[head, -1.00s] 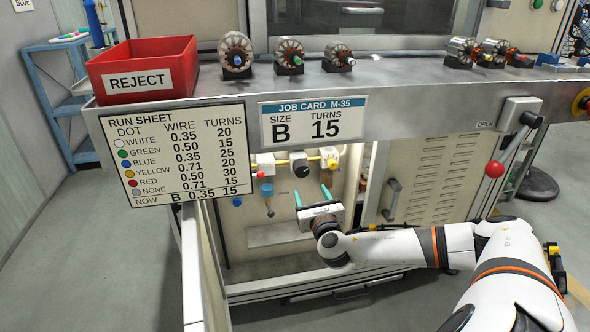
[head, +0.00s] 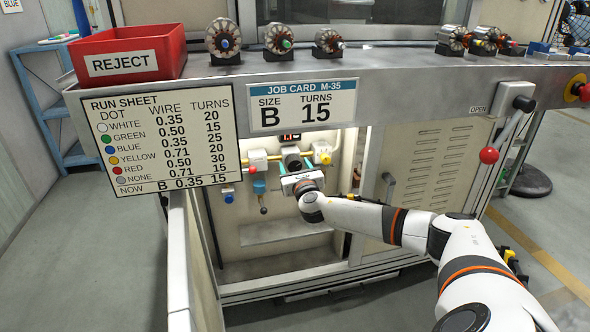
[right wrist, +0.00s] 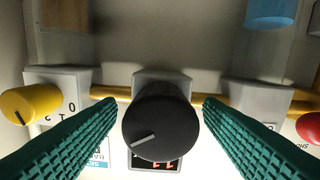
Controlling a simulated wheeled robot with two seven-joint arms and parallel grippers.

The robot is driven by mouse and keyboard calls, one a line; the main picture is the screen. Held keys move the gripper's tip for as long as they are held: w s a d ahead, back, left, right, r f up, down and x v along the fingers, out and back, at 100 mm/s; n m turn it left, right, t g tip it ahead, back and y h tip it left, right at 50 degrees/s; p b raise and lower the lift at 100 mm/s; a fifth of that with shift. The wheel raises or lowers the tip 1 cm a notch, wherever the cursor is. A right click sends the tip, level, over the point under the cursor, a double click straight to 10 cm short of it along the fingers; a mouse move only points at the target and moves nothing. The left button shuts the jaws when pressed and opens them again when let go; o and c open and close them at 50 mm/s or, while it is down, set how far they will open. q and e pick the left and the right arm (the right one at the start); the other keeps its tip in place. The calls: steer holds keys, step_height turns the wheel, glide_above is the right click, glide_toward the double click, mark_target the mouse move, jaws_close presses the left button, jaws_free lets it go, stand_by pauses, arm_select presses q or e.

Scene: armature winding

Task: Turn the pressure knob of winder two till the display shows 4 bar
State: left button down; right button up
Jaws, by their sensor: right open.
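A black pressure knob (right wrist: 160,122) with a pale pointer line fills the middle of the right wrist view. My right gripper (right wrist: 160,104) is open, with one teal finger on each side of the knob and a visible gap to it on both sides. In the head view the black knob (head: 293,163) shows just above my right gripper (head: 295,169). The display (head: 290,136) shows small red digits above the knob. In the right wrist view the display (right wrist: 168,164) is upside down and partly covered by the knob, so I cannot read it fully. My left gripper is not in view.
A yellow knob (right wrist: 30,103) and a red knob (right wrist: 309,127) flank the black one along a yellow pipe. A blue fitting (right wrist: 270,12) is near. The bench edge with the job card (head: 302,105) overhangs the open bay. A red-ball lever (head: 489,155) stands right.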

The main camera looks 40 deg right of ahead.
steer(key=c, duration=1)
steer(key=shift+o, duration=0.2)
steer(key=shift+m, duration=0.3)
